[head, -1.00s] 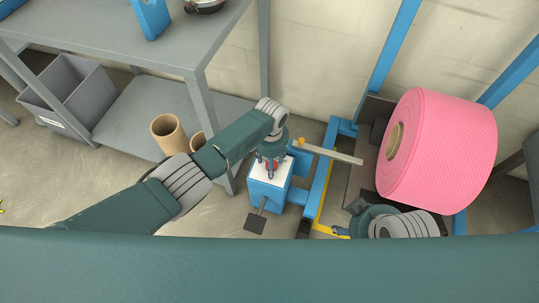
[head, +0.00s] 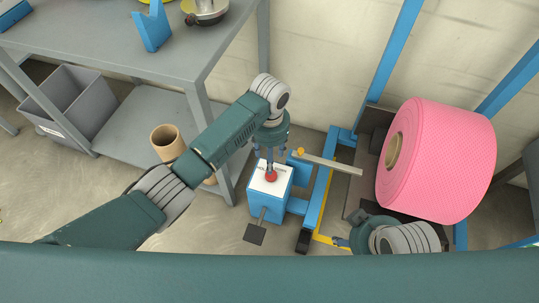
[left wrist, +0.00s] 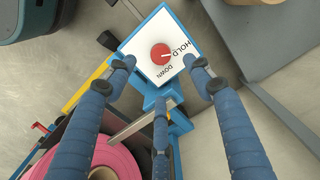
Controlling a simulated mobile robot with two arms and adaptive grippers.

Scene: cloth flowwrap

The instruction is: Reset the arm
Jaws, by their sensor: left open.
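A blue control box (head: 267,205) has a white top panel (head: 258,181) with a red knob (head: 271,176). My left gripper (head: 269,155) is open and empty just above the panel, apart from the knob. In the left wrist view my blue fingers (left wrist: 160,95) are spread, with the red knob (left wrist: 161,54) beyond them in the gap. The white panel (left wrist: 150,75) there reads HOLD and DOWN. My right gripper (head: 342,242) is low beside the blue frame, and its finger opening is hidden.
A large pink roll (head: 450,160) sits on the blue frame (head: 318,195) at right. A metal bar (head: 330,164) sticks out near the box. A grey bench (head: 100,45) stands at left, with a cardboard tube (head: 166,142) on its lower shelf and a grey bin (head: 75,100) beside it.

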